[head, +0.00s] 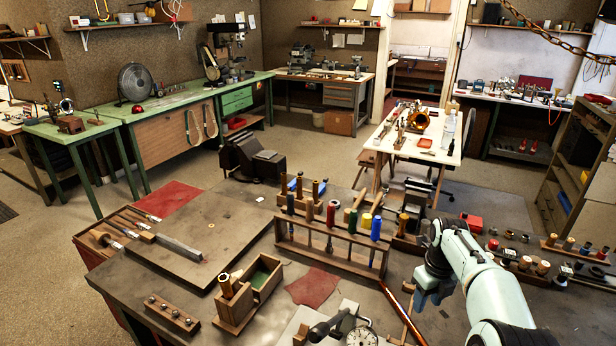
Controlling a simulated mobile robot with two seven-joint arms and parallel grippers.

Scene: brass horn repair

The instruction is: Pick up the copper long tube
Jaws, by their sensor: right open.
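The copper long tube (401,311) is a thin, glossy reddish-brown rod. It lies on the near workbench (330,283) at the lower middle right, slanting down to the bottom edge of the view. My right gripper (428,301) has blue fingers pointing down and is open. It shows just right of the tube and looks apart from it; its height over the bench is hard to tell. My right arm comes in from the lower right. My left gripper is not in view.
A wooden rack (333,245) with coloured-handled tools stands just behind and left of the tube. Small parts (525,262) crowd the bench right of my arm. A wooden box (247,291) stands further left.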

